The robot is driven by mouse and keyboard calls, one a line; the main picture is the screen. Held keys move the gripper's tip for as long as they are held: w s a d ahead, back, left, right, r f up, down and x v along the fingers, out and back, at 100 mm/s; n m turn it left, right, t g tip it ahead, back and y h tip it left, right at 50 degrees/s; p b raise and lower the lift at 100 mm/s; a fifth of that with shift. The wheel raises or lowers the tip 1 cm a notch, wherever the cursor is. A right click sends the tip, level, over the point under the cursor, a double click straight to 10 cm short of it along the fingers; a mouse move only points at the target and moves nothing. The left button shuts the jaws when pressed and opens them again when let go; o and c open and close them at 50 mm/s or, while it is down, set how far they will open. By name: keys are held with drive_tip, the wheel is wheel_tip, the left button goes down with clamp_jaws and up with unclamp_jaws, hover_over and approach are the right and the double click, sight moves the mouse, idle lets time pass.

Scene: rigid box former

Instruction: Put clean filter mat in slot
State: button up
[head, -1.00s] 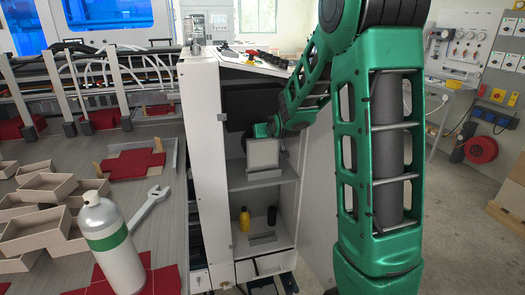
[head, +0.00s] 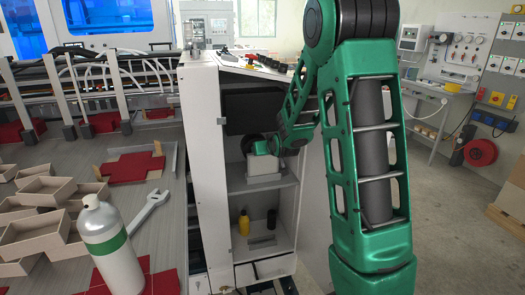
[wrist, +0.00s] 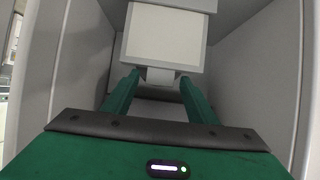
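The filter mat is a pale square panel in a grey frame. It fills the upper middle of the wrist view (wrist: 165,35) and shows in the head view (head: 262,160) inside the open cabinet. My gripper (head: 264,146) reaches into the cabinet from the right. In the wrist view its two green fingers (wrist: 158,80) run up to the mat's lower edge, either side of a grey tab. The mat is carried with the gripper; the exact finger contact is hidden. A grey shelf (head: 270,184) lies below the mat. I cannot clearly make out the slot.
The cabinet's walls (wrist: 285,60) stand close on both sides of my gripper. Its white side panel (head: 205,130) is at the left. A yellow bottle (head: 244,223) and a dark bottle (head: 271,218) stand in the lower compartment. A spray can (head: 108,245) and wrench (head: 150,208) are on the table.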

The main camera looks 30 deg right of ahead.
drive_tip(key=shift+r, duration=0.1)
drive_tip(key=v, duration=1.2)
drive_tip(key=s+a+f+m+g+y, duration=0.1)
drive_tip(key=s+g, duration=0.5)
drive_tip(key=s, duration=1.2)
drive_tip(key=s+a+f+m+g+y, duration=0.2)
drive_tip(key=s+g, duration=0.4)
drive_tip(key=s, duration=1.2)
drive_tip(key=shift+s+a+f+y, duration=0.3)
drive_tip(key=shift+a+f, duration=0.35)
drive_tip(key=shift+a, duration=0.4)
